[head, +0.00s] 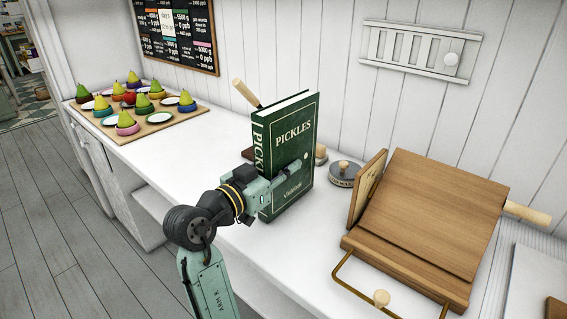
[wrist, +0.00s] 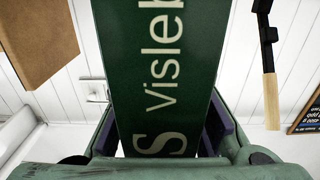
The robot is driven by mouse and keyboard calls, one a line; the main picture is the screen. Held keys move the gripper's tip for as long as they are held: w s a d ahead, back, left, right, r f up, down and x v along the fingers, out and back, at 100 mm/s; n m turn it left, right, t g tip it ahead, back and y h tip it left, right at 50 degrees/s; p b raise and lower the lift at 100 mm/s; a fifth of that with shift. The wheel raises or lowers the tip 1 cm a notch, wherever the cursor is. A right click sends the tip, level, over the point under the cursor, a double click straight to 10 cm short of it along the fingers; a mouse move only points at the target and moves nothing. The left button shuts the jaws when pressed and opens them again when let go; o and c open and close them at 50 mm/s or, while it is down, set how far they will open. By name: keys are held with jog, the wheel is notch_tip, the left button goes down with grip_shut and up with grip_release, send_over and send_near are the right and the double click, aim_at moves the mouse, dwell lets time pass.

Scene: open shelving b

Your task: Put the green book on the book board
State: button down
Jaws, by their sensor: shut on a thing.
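The green book (head: 293,140), titled PICKLES, stands upright over the white counter in the head view, its spine to the left. My gripper (head: 283,180) is shut on the lower part of the book, with one finger across the front cover. I cannot tell whether the book's bottom edge touches the counter. In the wrist view the green book (wrist: 160,60) fills the middle, between my gripper's two fingers (wrist: 165,138). The wooden book board (head: 425,215) is to the right of the book, a slanted panel with an upright side piece, and its sloping face is empty.
A round grey tin (head: 345,174) sits between book and board. A wooden handle (head: 246,93) sticks up behind the book. A tray (head: 156,128) with several pears and small dishes is at the far left. A metal rail (head: 352,285) with a knob fronts the board.

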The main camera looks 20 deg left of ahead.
jog(key=shift+f+b, duration=0.25)
jog(key=shift+b, duration=0.1)
jog(key=c, duration=1.3)
grip_release()
